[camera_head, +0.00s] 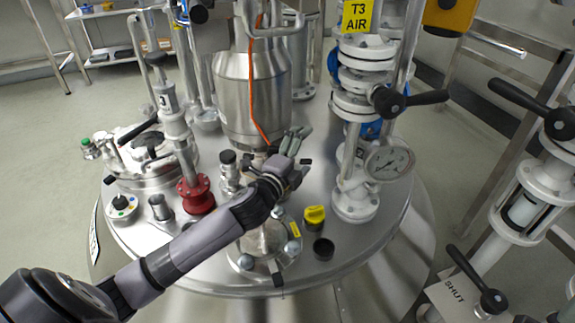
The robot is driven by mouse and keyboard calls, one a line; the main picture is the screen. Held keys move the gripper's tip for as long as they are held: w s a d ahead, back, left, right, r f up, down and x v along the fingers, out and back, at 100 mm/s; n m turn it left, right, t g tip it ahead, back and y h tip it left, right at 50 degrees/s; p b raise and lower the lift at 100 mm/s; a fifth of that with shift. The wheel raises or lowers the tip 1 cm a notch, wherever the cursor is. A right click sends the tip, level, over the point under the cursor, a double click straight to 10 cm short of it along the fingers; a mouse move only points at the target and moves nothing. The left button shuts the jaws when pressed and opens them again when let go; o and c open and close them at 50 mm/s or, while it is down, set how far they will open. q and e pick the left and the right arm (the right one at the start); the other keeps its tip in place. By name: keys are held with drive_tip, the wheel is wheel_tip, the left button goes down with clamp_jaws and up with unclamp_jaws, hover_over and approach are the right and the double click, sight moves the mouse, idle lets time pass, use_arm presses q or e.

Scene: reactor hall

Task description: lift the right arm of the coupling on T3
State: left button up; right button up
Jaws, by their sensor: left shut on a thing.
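My left gripper (297,148) is over the middle of the steel vessel lid (350,240), just in front of the large steel motor-like cylinder (252,95). Its fingers are shut on a small part that they mostly hide. I cannot make out the coupling or its right arm clearly; the gripper and wrist cover that spot. A yellow sign reading T3 AIR (356,16) is on the white flanged pipe at the upper right. My right gripper is not in view.
A yellow cap (314,215) and a red flanged fitting (196,196) are on the lid. An orange cable (253,95) hangs behind. White valves (520,210) stand far right.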

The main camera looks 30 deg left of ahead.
use_arm(q)
drive_tip(key=shift+s+r+t, duration=0.15)
drive_tip(key=shift+s+r, duration=0.1)
drive_tip(key=shift+r, duration=0.3)
drive_tip(key=shift+s+r+t, duration=0.15)
drive_tip(key=shift+s+r, duration=0.1)
drive_tip(key=shift+r, duration=0.3)
drive_tip(key=shift+c, duration=1.3)
drive_tip(key=shift+s+r, duration=0.25)
drive_tip(key=shift+s, duration=0.8)
drive_tip(key=c, duration=0.9)
drive_tip(key=s, duration=0.5)
drive_tip(key=s+f, duration=0.1)
drive_tip(key=s, duration=0.5)
drive_tip(key=s+b, duration=0.1)
drive_tip(key=s, duration=0.5)
drive_tip(key=shift+a+f, duration=0.3)
drive_tip(key=shift+f, duration=0.1)
drive_tip(key=shift+p, duration=0.35)
